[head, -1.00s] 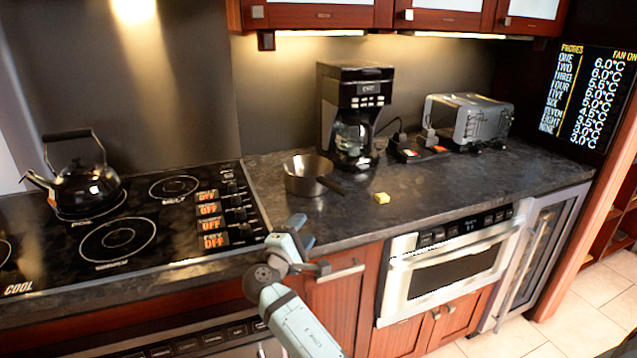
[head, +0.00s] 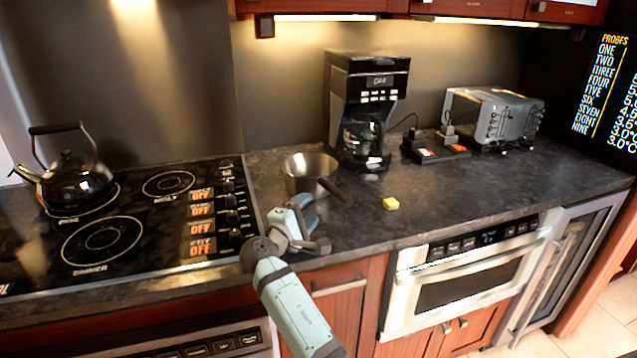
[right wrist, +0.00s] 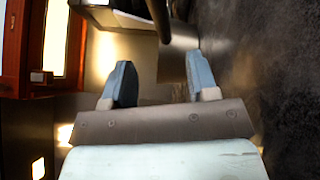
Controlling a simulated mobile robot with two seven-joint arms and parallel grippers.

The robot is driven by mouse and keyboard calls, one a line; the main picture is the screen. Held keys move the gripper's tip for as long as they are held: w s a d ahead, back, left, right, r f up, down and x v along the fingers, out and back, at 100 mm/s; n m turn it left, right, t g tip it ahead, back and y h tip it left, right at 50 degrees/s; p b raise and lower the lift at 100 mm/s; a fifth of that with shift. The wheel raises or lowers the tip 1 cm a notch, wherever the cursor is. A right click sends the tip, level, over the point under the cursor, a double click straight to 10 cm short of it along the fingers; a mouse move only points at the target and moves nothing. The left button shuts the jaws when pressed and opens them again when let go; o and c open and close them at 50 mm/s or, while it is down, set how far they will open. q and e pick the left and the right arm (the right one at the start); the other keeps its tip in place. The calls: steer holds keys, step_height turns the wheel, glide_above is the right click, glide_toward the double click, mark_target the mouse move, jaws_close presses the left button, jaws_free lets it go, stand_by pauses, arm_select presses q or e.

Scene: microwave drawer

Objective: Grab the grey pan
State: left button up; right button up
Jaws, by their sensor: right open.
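The grey pan (head: 309,172) stands on the dark counter beside the stove, in front of the coffee maker. Its dark handle (head: 333,190) points toward the front right. My right gripper (head: 312,218) is in front of the pan, over the counter's front part, open and empty. In the right wrist view, my right gripper (right wrist: 160,85) shows two blue fingers spread apart. The pan's grey side (right wrist: 178,66) shows beyond and between the fingertips, with the dark handle (right wrist: 160,18) at the top. I cannot tell any contact with the pan. My left gripper is out of view.
A black coffee maker (head: 366,100) stands close behind the pan. A small yellow block (head: 390,203) lies to its right. A stove (head: 130,225) with a kettle (head: 75,182) is on the left. A toaster (head: 500,118) is at the back right. The counter's right part (head: 480,190) is clear.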

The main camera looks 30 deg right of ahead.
mark_target(329, 191)
steer(key=x, duration=0.5)
steer(key=shift+d, duration=0.1)
steer(key=shift+s+x, duration=0.2)
steer(key=shift+x, duration=1.15)
steer(key=shift+s+x, duration=0.15)
steer(key=shift+x, duration=1.2)
steer(key=shift+d, duration=0.15)
jaws_close()
